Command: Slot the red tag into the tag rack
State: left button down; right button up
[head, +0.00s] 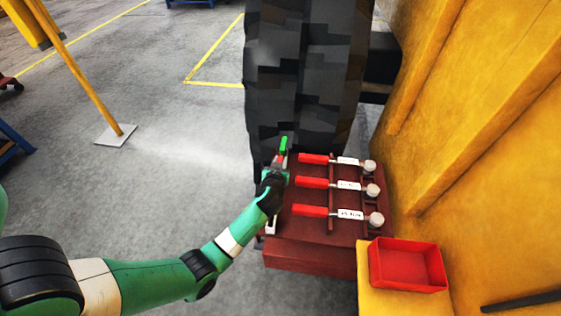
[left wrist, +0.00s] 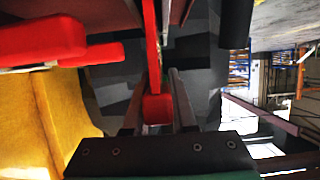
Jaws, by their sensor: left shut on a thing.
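My left gripper (head: 277,170) is at the left edge of a dark red platform (head: 295,235). It is shut on a narrow red piece, which I take to be the red tag; in the left wrist view the red tag (left wrist: 158,108) stands between the two dark fingers. Three red-handled pieces with white labels lie in a column on the platform: a back one (head: 313,159), a middle one (head: 311,183) and a front one (head: 310,211). They lie across dark red rails (head: 331,200), perhaps the tag rack. A small green piece (head: 284,144) shows just beyond my gripper. My right gripper is not in view.
A red open tray (head: 408,265) sits on a yellow surface at the front right. A large black tyre (head: 303,70) stands behind the platform. A yellow wall (head: 470,130) closes the right side. The grey floor (head: 180,160) to the left is mostly open.

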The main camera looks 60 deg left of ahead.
pick_arm(q)
jog(key=c, duration=0.7)
grip_release()
jog(key=shift+o, duration=0.2)
jog(key=p+v, duration=0.6)
jog(key=v, duration=0.6)
notch_tip(320, 180, up, 7)
jog(key=p, duration=0.6)
jog(key=shift+a+f, duration=0.15)
